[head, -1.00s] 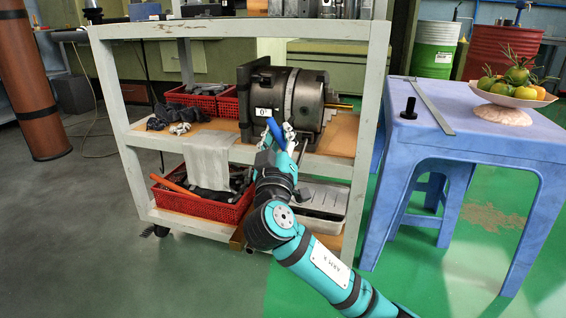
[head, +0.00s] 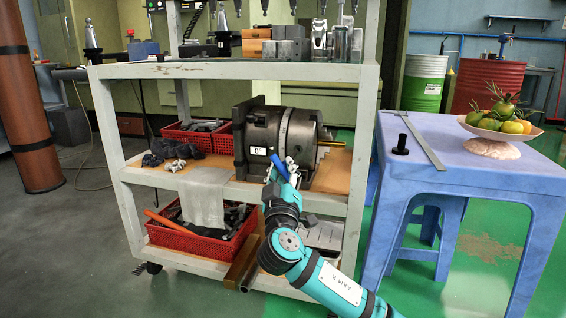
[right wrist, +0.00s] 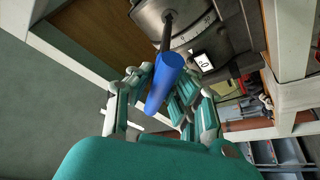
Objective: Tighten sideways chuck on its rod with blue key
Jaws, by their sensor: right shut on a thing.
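The dark grey chuck (head: 262,135) lies sideways on the cart's middle shelf, with a white "0" label on its side. A brass-coloured rod (head: 332,143) sticks out of its right end. My right gripper (head: 284,174) is in front of the chuck, shut on the blue key (head: 279,167). In the right wrist view the blue key handle (right wrist: 165,82) lies between the fingers of the right gripper (right wrist: 158,98). Its dark shaft points at the side of the chuck (right wrist: 195,30). The tip meets the chuck in that view; whether it sits in a socket is unclear. My left gripper is out of view.
The cart (head: 232,71) has tooling on its top shelf. Red baskets (head: 189,240) stand on the lower shelves, and a grey cloth (head: 204,199) hangs over the middle edge. A blue table (head: 468,178) with a fruit bowl (head: 495,147) stands to the right.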

